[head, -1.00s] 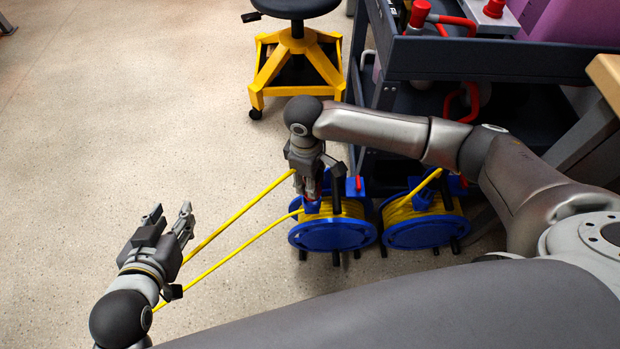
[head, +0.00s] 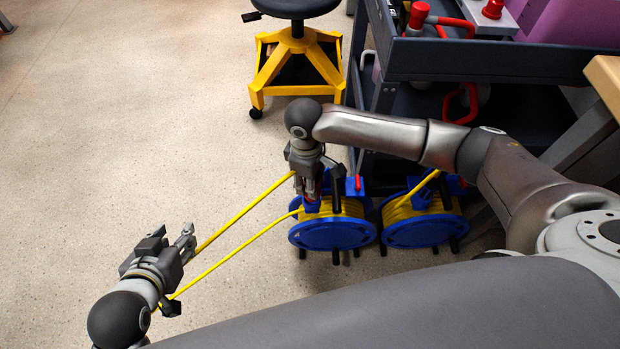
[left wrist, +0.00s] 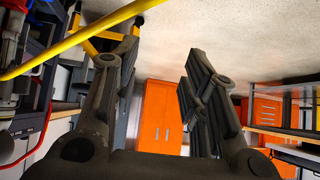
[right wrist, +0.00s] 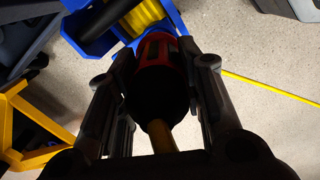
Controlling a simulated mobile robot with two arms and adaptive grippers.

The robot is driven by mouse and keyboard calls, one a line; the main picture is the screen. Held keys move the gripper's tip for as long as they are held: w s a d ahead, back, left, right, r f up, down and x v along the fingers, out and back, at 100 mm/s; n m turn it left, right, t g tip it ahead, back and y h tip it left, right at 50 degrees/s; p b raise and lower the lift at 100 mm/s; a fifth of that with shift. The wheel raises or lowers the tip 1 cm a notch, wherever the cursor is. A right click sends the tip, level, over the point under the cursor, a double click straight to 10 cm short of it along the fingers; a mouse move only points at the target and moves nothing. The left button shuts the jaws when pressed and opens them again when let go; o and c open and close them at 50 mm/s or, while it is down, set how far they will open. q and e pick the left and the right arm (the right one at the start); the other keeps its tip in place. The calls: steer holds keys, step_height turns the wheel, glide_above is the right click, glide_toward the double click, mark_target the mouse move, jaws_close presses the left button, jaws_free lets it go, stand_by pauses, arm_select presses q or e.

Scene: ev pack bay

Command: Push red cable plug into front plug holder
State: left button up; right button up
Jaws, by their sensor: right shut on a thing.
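The red cable plug (right wrist: 158,50) is between the fingers of my right gripper (right wrist: 160,75), which is shut on it. Its dark rear body and a yellow cable show toward the wrist in the right wrist view. The red end points at a blue plug holder (right wrist: 125,28) on the near cable reel; whether it is inside cannot be told. In the head view my right gripper (head: 310,192) is over the left edge of the front blue reel (head: 333,233) and hides most of the plug. My left gripper (head: 173,235) is open and empty, left of the reel.
A second blue reel (head: 424,231) stands right of the first. Yellow cable (head: 235,228) runs in two lines left from the front reel. A dark cart (head: 480,62) stands behind, and a stool with a yellow base (head: 297,65) at the back. The floor at left is clear.

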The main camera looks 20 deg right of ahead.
arm_select(q)
steer(key=shift+s+a+f, duration=0.1)
steer(key=shift+s+f, duration=0.05)
steer(key=shift+s, duration=0.1)
steer(key=shift+s+f, duration=0.1)
steer(key=shift+s, duration=0.05)
arm_select(e)
steer(key=shift+f, duration=0.1)
arm_select(q)
steer(key=shift+s+a+f+g+y+p, duration=0.25)
steer(key=shift+s+f+g, duration=0.2)
steer(key=shift+s, duration=0.35)
steer(key=shift+s+a+f+g+p, duration=0.1)
steer(key=shift+s+a+f+g, duration=0.2)
steer(key=shift+s+g, duration=0.35)
steer(key=shift+s+a+f+g+y+p, duration=0.2)
steer(key=shift+s+a+f+g, duration=0.15)
steer(key=shift+s, duration=0.55)
arm_select(e)
steer(key=shift+f, duration=0.15)
steer(key=shift+f, duration=0.1)
steer(key=shift+f, duration=0.6)
arm_select(q)
steer(key=shift+s+f+g, duration=0.2)
steer(key=shift+s+g, duration=0.15)
steer(key=shift+s, duration=0.05)
